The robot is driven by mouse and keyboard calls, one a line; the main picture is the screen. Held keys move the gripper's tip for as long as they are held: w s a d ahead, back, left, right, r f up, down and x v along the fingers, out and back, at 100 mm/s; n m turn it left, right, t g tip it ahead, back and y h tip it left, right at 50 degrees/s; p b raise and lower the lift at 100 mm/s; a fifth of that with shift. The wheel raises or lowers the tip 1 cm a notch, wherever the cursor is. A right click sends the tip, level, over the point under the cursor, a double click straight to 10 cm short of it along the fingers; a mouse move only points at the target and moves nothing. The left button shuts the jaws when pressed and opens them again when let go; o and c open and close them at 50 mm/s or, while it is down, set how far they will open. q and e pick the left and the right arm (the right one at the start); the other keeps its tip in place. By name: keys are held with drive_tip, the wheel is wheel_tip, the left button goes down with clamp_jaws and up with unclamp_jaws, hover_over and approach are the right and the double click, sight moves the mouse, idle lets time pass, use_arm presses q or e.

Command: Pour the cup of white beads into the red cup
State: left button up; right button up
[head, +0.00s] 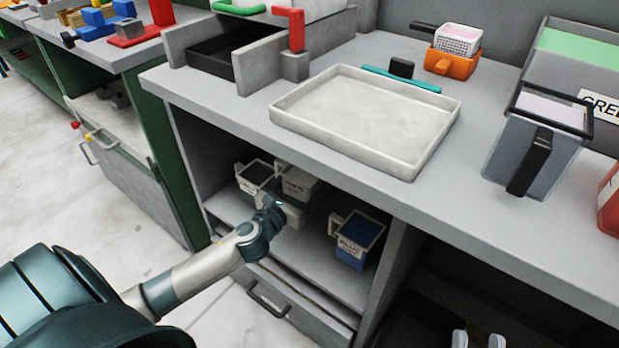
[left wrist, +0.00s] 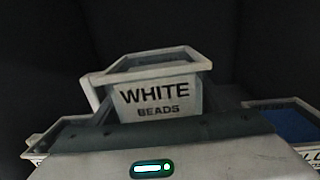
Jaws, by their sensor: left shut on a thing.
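The cup of white beads (left wrist: 160,97), a pale square cup labelled WHITE BEADS, is upright on the cabinet shelf; in the head view it (head: 298,183) is partly behind my left gripper (head: 285,208). A red container (head: 609,200), possibly the red cup, is cut off at the right edge of the counter in the head view. My right gripper (head: 478,340) is at the bottom edge, its pale fingertips apart and empty.
A blue-bead cup (head: 355,240) is right of the white cup, and another pale cup (head: 254,176) is left. The counter overhangs the shelf. On it are a white tray (head: 440,140), a grey pitcher (head: 535,145) and an orange holder (head: 450,65) with a basket.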

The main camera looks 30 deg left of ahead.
idle(0.4)
use_arm(q)
drive_tip(key=s+d+r, duration=0.3)
drive_tip(key=d+r, duration=0.2)
drive_tip(key=d, duration=0.3)
drive_tip(key=s+d+r, duration=0.4)
drive_tip(key=d+r, duration=0.1)
drive_tip(key=d, duration=0.2)
drive_tip(key=shift+d+r, duration=0.2)
drive_tip(key=shift+d, duration=0.2)
drive_tip(key=shift+s, duration=0.1)
